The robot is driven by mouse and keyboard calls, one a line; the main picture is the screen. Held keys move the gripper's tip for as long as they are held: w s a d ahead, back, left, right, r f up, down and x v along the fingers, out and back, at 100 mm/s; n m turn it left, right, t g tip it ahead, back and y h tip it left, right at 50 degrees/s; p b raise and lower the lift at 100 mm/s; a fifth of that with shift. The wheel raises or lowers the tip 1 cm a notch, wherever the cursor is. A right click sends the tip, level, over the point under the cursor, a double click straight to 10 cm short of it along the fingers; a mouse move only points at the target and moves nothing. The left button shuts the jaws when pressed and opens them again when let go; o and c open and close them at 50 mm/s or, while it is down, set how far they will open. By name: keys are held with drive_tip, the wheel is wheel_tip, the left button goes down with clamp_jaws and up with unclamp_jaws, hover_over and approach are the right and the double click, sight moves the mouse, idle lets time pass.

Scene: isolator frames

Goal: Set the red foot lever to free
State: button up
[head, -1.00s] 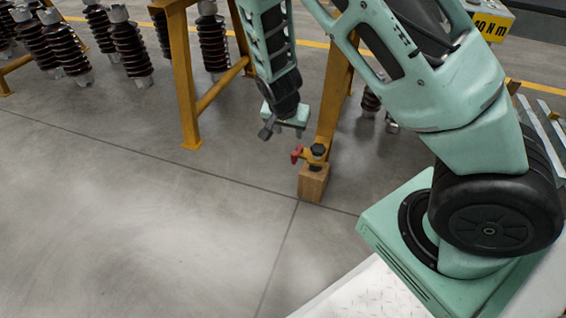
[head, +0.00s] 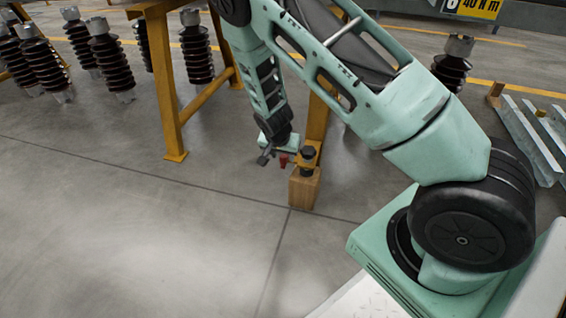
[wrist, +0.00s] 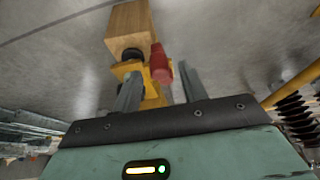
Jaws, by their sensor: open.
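The red foot lever (head: 284,158) sticks out from the yellow foot (head: 307,158) of a yellow trestle leg, which stands over a wooden block (head: 304,188). My gripper (head: 272,158) is open, just left of the lever in the head view. In the wrist view the red lever (wrist: 160,64) shows ahead, between the two grey fingers of my gripper (wrist: 160,85). The wooden block (wrist: 130,28) and a dark round knob (wrist: 131,55) lie beyond. I cannot tell whether the fingers touch the lever.
Yellow trestle legs (head: 163,85) stand to the left, with several brown ribbed insulators (head: 108,58) behind. Metal angle profiles (head: 532,140) lie at the right. The grey floor (head: 130,240) in front is clear.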

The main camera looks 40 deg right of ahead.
drive_tip(key=shift+x, duration=0.85)
drive_tip(key=shift+c, duration=0.3)
clamp_jaws()
